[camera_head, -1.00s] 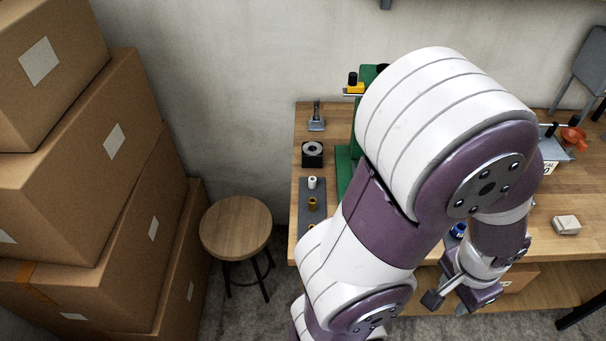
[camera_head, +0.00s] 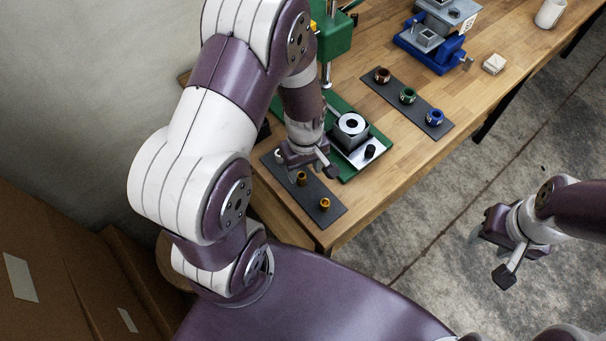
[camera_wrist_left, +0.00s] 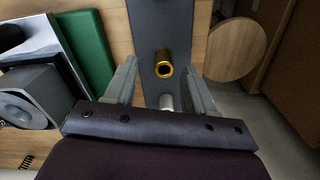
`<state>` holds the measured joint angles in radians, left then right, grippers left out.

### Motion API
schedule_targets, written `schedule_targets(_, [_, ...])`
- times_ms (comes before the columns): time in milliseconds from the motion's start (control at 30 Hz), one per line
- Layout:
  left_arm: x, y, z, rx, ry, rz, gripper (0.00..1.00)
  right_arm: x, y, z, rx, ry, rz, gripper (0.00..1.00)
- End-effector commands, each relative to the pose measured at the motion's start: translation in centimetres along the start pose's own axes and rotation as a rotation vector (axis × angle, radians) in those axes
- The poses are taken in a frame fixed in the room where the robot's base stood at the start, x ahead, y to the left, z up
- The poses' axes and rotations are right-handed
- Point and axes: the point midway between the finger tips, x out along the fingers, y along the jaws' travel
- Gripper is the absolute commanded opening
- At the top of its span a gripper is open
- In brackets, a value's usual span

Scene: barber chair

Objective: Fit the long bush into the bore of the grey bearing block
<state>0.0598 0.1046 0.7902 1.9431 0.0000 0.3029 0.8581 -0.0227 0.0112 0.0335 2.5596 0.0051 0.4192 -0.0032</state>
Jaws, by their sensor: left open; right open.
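The grey bearing block (camera_head: 351,127) sits on a silver plate on the green press base, its round bore facing up. It also shows at the left of the left wrist view (camera_wrist_left: 28,92). A dark strip (camera_head: 336,213) beside the press holds two gold bushes, one (camera_head: 301,178) close to my left gripper and one (camera_head: 325,204) nearer the table edge. I cannot tell which bush is the long one. My left gripper (camera_head: 307,164) is open above the strip; its wrist view shows a gold bush (camera_wrist_left: 163,65) and a silver bush (camera_wrist_left: 167,102) between its fingers, ungripped. My right gripper (camera_head: 499,254) is open and empty, off the table.
A second dark strip (camera_head: 425,118) holds brown, green and blue bushes. A blue vise (camera_head: 432,50), a small pale block (camera_head: 494,64) and a white cup (camera_head: 550,12) stand farther back. The green press column (camera_head: 335,40) rises beside my left arm. Cartons (camera_head: 60,270) stand at lower left.

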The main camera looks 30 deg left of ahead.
Motion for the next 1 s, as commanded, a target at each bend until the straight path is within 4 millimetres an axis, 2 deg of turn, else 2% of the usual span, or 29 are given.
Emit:
schedule_targets(100, [2.2,0.0,-0.3,0.000,-0.003,-0.003,0.54,-0.5,0.0,-0.1,0.000,0.000,0.000,0.48])
schedule_targets(200, [3.2,0.0,-0.3,0.001,-0.001,-0.002,0.54,-0.5,0.0,-0.1,0.000,0.000,0.000,0.48])
schedule_targets(400, [3.4,0.1,-0.3,0.002,0.000,0.000,0.54,-0.5,0.0,0.0,0.000,0.000,0.000,0.48])
schedule_targets(433, [3.4,0.1,-0.3,0.002,0.000,0.000,0.51,-0.5,0.0,0.0,0.000,0.000,0.000,0.48])
schedule_targets(500, [3.4,0.1,-0.3,0.002,0.000,0.000,0.28,-0.5,0.0,0.0,0.000,0.000,0.000,0.48])
schedule_targets(600, [3.4,0.1,-0.3,0.002,0.000,0.000,0.00,-0.5,0.0,0.0,0.000,0.000,0.000,0.48])
schedule_targets(1000, [2.8,0.1,-0.3,0.002,0.001,0.001,0.00,-0.4,0.0,0.0,0.000,0.000,0.000,0.48])
